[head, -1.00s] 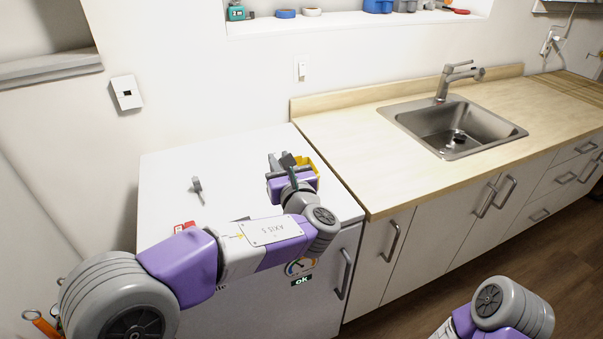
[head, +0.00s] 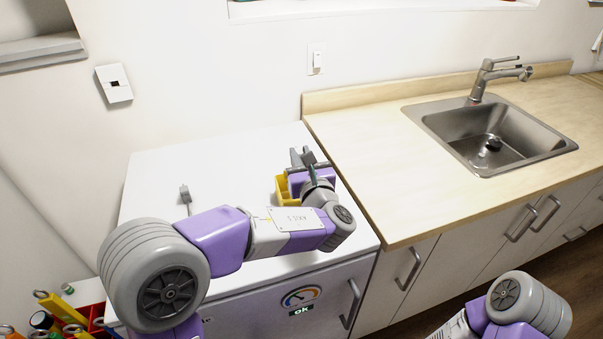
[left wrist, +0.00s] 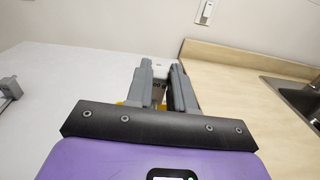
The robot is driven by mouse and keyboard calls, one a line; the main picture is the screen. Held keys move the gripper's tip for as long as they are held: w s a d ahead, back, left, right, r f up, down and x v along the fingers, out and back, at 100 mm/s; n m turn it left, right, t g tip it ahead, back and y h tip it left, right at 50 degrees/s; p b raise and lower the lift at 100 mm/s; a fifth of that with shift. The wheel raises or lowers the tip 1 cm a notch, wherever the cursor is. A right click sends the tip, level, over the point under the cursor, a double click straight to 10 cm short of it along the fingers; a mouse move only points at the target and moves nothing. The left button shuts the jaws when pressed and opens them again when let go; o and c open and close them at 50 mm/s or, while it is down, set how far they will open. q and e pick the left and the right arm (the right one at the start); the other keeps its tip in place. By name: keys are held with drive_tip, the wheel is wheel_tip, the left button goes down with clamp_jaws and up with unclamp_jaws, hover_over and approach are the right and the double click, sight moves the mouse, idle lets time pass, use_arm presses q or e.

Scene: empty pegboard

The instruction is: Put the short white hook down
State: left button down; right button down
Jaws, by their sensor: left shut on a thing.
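My left gripper (head: 303,157) is over the right part of the white cabinet top (head: 240,150). In the left wrist view, its two grey fingers (left wrist: 160,80) are shut on a small white piece, the short white hook (left wrist: 158,68), whose upper end shows between the fingertips. Most of the hook is hidden by the fingers, and I cannot tell whether it touches anything below. In the head view I cannot make the hook out. My right gripper is out of view; only part of my right arm shows at the lower right.
A yellow bin (head: 282,190) stands beside and partly behind my left gripper. A grey tool-like object (head: 186,196) lies on the cabinet top's left side, which is otherwise mostly clear. The wooden counter (head: 375,160) with a sink (head: 490,140) adjoins on the right. A red tool box (head: 97,312) is at the lower left.

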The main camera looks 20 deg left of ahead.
use_arm(q)
wheel_tip(320, 180, down, 4)
drive_tip(key=shift+r+b, duration=0.1)
drive_tip(key=shift+b, duration=0.5)
drive_tip(key=shift+f+b, duration=0.5)
drive_tip(key=shift+f, duration=0.1)
drive_tip(key=c, duration=1)
unclamp_jaws()
drive_tip(key=shift+d+r+p, duration=0.1)
drive_tip(key=shift+r+p, duration=0.7)
drive_tip(key=shift+r, duration=0.05)
drive_tip(key=p+v, duration=0.1)
drive_tip(key=v, duration=1.1)
drive_tip(key=shift+f+p, duration=0.2)
drive_tip(key=shift+p, duration=0.15)
